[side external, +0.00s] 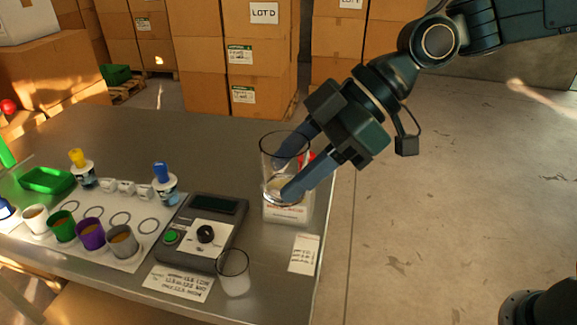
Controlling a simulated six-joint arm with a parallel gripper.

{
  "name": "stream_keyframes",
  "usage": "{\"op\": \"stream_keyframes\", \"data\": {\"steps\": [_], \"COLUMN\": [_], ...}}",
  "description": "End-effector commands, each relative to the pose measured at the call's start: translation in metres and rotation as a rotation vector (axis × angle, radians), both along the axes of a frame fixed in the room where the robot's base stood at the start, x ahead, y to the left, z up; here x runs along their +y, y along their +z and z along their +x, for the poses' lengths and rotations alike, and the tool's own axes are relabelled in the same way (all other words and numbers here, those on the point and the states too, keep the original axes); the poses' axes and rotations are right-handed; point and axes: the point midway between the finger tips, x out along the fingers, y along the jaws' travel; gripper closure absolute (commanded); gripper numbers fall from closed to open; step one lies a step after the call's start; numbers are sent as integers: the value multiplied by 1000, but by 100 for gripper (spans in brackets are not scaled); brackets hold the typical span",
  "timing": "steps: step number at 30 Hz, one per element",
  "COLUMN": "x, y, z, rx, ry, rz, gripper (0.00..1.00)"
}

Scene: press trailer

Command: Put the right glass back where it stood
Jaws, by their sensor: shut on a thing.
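My gripper (284,176) is shut on a clear tall glass (277,148) near the right edge of the metal table. The glass looks roughly upright; I cannot tell whether its base touches anything below. A white box-like item with red print (287,212) shows beneath and behind the glass, partly hidden by the glass and my fingers. A second clear glass (233,275) stands at the table's front edge, in front of a grey device.
The grey device (203,232) has a green button and a black knob. Several small cups (91,235) stand on a white sheet with circles. Two dropper bottles (166,184) and a green tray (47,180) are behind. Paper cards (304,254) lie near the front. The table's back is clear.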

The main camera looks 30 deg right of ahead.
Motion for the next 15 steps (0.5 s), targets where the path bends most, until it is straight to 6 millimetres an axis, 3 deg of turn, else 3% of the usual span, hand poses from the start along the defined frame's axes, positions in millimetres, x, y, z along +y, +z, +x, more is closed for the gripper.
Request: {"op": "stream_keyframes", "data": {"steps": [3, 15], "x": [1, 2], "y": [6, -42], "z": [-3, -4], "rx": [-1, 3], "ry": [47, 45], "rz": [1, 0], "gripper": [82, 82]}}
